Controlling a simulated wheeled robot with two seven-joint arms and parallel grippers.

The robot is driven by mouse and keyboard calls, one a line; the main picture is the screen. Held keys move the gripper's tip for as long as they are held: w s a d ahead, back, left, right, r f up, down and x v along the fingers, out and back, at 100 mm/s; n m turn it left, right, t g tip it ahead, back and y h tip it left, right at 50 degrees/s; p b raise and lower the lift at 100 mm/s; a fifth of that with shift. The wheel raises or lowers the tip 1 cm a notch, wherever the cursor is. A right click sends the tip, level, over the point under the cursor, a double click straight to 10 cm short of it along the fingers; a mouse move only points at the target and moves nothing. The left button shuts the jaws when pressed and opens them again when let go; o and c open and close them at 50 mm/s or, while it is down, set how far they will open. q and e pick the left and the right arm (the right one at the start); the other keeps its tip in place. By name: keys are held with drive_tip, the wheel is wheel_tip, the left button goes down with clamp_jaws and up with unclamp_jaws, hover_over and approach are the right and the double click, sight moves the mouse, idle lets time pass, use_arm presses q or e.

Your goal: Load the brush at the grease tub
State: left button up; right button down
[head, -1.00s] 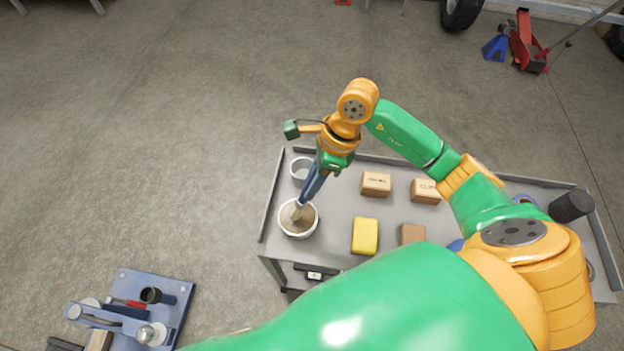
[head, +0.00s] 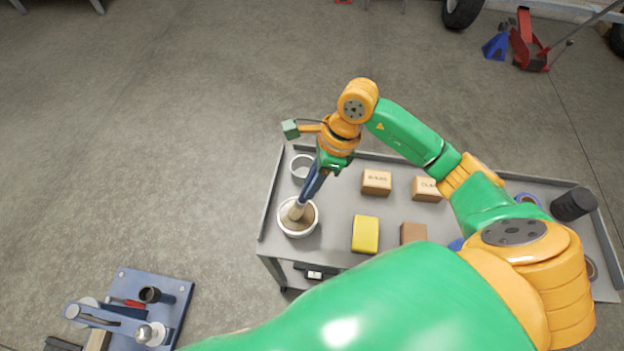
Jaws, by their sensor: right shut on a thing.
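The grease tub (head: 312,231) is a white round tub with brown grease in it, at the front left of the grey cart top. The brush (head: 297,210) has a blue handle and pale bristles. It is tilted, and its bristle end is in the tub's mouth, at the grease. My right gripper (head: 318,175) is shut on the brush handle above and behind the tub. The fingertips are partly hidden by the wrist and handle. My left gripper is not in view.
An empty-looking white ring or cup (head: 301,167) stands behind the tub. A yellow block (head: 365,234), cardboard boxes (head: 376,182) and a black cylinder (head: 573,204) are on the cart (head: 340,225). A blue fixture (head: 135,305) is at lower left.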

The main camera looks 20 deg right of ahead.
sight(312, 175)
drive_tip(key=shift+f+b, duration=0.25)
drive_tip(key=shift+b, duration=0.1)
idle(1.1)
drive_tip(key=shift+r, duration=0.1)
wheel_tip(312, 175, up, 7)
drive_tip(key=p, duration=0.5)
idle(0.5)
